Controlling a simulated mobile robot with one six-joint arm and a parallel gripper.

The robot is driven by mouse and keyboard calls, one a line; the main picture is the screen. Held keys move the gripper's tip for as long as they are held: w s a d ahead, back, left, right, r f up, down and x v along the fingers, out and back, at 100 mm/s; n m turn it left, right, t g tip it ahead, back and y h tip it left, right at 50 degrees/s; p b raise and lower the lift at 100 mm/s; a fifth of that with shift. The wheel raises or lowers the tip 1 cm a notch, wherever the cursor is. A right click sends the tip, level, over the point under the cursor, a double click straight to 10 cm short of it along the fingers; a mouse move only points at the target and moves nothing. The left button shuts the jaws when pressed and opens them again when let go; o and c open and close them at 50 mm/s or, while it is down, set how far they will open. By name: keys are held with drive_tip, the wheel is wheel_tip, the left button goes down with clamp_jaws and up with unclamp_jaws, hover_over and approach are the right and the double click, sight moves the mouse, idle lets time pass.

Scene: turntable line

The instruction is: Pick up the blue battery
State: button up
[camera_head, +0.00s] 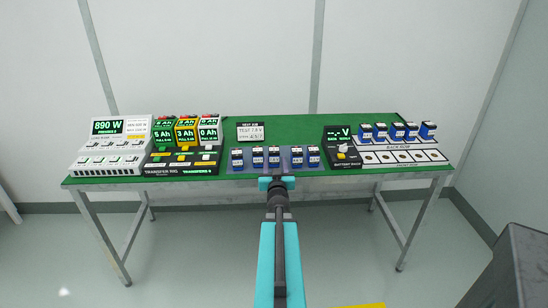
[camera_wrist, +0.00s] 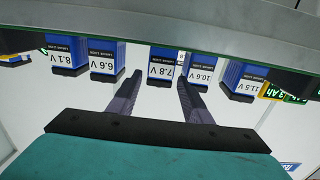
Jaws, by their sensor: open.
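Several blue batteries with white voltage labels stand in a row at the front edge of the green table, including a middle one (camera_head: 274,157). In the wrist view, where labels appear upside down, the 7.8 V battery (camera_wrist: 164,63) is beyond and between my fingertips, with the 6.6 V battery (camera_wrist: 105,60) to its left and the 10.6 V battery (camera_wrist: 201,72) to its right. My gripper (camera_head: 277,182) is open and empty in front of the row, just off the table edge; its two dark fingers also show in the wrist view (camera_wrist: 160,82). More blue batteries (camera_head: 397,130) stand on the rack at right.
The green table (camera_head: 352,117) carries a white power unit (camera_head: 113,145) and a transfer rig (camera_head: 183,165) at left. A small display (camera_head: 250,132) stands behind the row. A battery rack (camera_head: 402,157) with round sockets is at right. A grey box (camera_head: 520,265) stands at lower right.

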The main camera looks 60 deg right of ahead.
sight(274, 156)
drive_tip(key=shift+p+x, duration=0.55)
drive_tip(key=shift+x, duration=1.55)
drive_tip(key=shift+r, duration=0.1)
drive_tip(key=shift+w, duration=0.1)
drive_tip(key=c, duration=1.1)
drive_tip(key=shift+r, duration=0.2)
